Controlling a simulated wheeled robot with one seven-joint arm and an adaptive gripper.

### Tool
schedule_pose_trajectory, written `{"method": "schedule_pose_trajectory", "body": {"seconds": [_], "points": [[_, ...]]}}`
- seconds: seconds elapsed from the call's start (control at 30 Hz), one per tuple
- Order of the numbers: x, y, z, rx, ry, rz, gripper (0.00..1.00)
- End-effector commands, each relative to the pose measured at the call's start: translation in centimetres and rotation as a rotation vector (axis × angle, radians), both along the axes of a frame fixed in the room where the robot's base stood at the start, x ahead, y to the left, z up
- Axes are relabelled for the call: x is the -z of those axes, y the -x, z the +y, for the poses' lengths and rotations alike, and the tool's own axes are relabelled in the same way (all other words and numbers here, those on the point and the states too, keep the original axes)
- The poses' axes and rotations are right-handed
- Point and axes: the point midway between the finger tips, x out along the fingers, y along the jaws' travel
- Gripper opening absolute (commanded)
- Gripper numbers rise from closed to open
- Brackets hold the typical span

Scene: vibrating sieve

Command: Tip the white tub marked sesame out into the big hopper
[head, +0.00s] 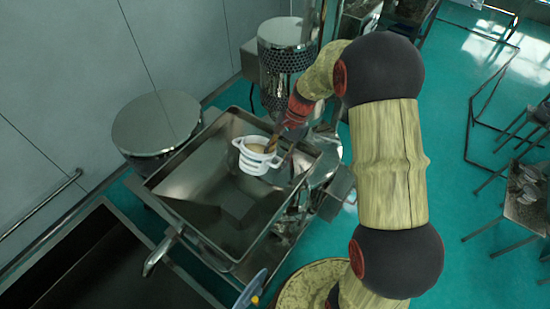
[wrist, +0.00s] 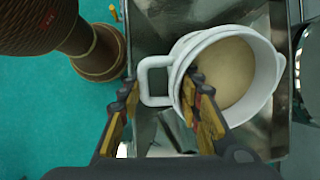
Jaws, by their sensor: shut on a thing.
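The white tub (head: 257,160) is held above the big hopper (head: 205,211) in the head view, roughly upright with its mouth up. It also shows in the wrist view (wrist: 270,112), with pale beige contents (wrist: 226,70) inside and a square side handle (wrist: 147,82). My gripper (head: 275,140) is at the tub's far side in the head view. In the wrist view my gripper (wrist: 160,105) has its fingers shut on the tub, one by the handle and one at the rim. No marking on the tub can be read. The hopper is a wide metal tray with sloping inner walls.
A round steel drum (head: 156,122) stands left of the hopper, and a perforated steel cylinder (head: 286,60) stands behind it. A dark bin (head: 85,262) is at the front left. Metal stools (head: 525,185) stand at the right; green floor lies between.

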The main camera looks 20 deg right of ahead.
Motion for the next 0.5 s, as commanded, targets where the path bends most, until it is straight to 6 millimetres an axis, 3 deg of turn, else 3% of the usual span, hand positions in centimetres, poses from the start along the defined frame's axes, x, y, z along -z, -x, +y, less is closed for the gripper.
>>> {"method": "schedule_pose_trajectory", "body": {"seconds": [0.5], "points": [[-0.04,-0.02,0.01,0.001,-0.07,0.051,0.0]]}}
